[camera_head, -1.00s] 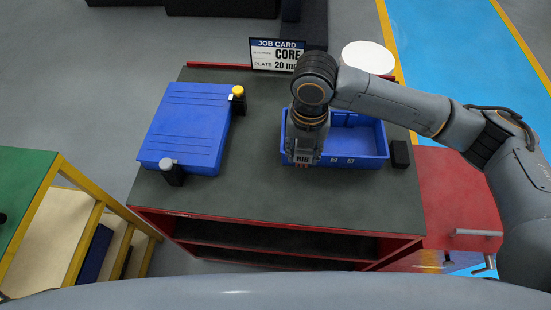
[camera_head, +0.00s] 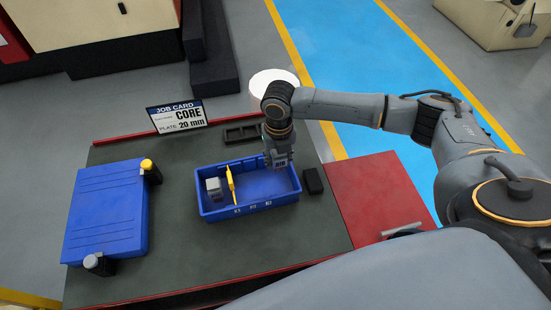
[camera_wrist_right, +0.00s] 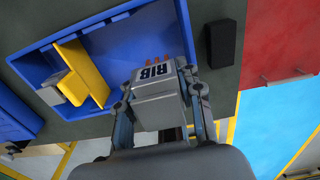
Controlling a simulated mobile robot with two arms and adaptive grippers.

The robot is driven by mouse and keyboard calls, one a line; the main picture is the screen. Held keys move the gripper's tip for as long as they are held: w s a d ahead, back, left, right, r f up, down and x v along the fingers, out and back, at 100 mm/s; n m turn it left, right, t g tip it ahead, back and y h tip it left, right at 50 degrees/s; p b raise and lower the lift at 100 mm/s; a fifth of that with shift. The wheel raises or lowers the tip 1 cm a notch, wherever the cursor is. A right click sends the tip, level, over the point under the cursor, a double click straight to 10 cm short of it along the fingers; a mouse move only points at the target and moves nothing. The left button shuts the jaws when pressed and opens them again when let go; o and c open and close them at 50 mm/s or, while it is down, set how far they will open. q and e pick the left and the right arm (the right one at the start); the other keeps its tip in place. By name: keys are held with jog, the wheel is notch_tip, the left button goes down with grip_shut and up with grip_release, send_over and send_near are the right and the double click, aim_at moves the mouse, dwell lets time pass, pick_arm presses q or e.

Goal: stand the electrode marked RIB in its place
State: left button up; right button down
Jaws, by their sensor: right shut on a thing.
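The electrode marked RIB (camera_wrist_right: 157,75) is a grey block with copper-coloured prongs, seen in the right wrist view. My right gripper (camera_wrist_right: 158,88) is shut on it, a finger on each side, with the label showing. In the head view my right gripper (camera_head: 279,160) hangs over the right part of the blue bin (camera_head: 250,208); the electrode is small and mostly unreadable there. A black two-pocket holder (camera_head: 241,133) lies behind the bin, its pockets looking empty. The job card (camera_head: 178,116) reads CORE, PLATE 20 mm. My left gripper is out of view.
The bin has a yellow divider (camera_head: 232,186) and a grey block (camera_head: 213,187) left of it. A black block (camera_head: 313,181) sits right of the bin. A blue slab (camera_head: 105,212) with yellow-topped and grey-topped posts stands left. Dark tabletop between them is clear.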

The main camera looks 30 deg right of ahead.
jog(key=shift+r, duration=0.1)
jog(key=shift+d+p, duration=0.1)
jog(key=shift+p, duration=0.5)
notch_tip(320, 180, down, 6)
jog(key=b, duration=0.3)
jog(key=shift+f+b, duration=0.25)
jog(key=shift+b, duration=0.1)
jog(key=shift+f+b, duration=0.35)
jog(key=shift+f, duration=0.3)
jog(key=shift+f, duration=0.45)
